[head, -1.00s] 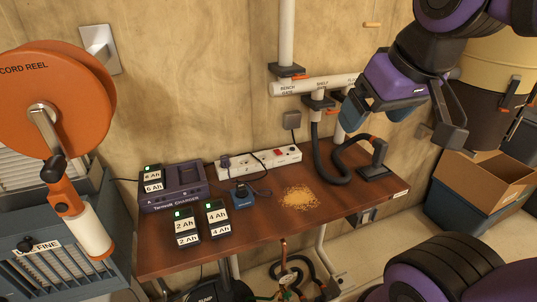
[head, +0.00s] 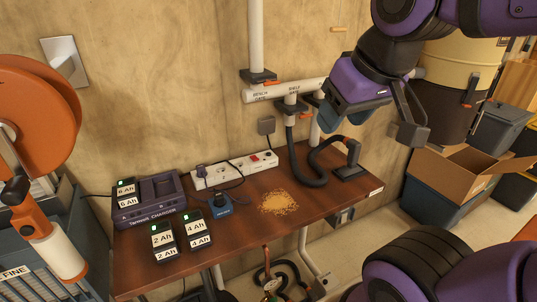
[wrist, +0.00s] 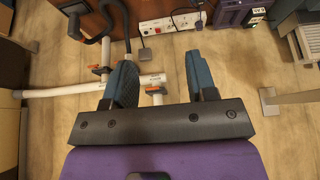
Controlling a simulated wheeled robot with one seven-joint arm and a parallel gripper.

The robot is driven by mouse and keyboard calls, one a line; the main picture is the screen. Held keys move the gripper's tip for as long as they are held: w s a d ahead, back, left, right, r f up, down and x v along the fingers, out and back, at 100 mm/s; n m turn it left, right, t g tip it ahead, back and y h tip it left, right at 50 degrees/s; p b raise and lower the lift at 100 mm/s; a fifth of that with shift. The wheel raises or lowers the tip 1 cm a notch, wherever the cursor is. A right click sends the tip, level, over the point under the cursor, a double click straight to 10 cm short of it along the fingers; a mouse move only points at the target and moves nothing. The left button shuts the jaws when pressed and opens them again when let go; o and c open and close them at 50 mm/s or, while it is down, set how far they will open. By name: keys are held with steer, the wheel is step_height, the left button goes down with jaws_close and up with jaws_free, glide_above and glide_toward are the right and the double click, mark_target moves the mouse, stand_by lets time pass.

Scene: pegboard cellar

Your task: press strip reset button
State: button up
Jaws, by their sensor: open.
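The white power strip (head: 235,168) lies along the back of the wooden bench, against the wall. A red switch (head: 254,158) shows near its right end; I cannot make out a separate reset button. In the wrist view the strip (wrist: 180,21) appears upside down at the top, beyond the fingers, with the red switch (wrist: 146,28) toward its left. My gripper (head: 346,118) is open and empty, raised in front of the wall to the right of the strip and apart from it. Its two blue-padded fingers stand well apart in the wrist view (wrist: 160,65).
A charger (head: 150,200), battery packs (head: 162,238), a small blue device (head: 220,204) and a sawdust heap (head: 278,202) lie on the bench. A black hose (head: 300,165) curves at the strip's right. White pipes (head: 285,91) run above. An open cardboard box (head: 465,172) stands right.

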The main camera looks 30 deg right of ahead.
jaws_close()
stand_by(1.4)
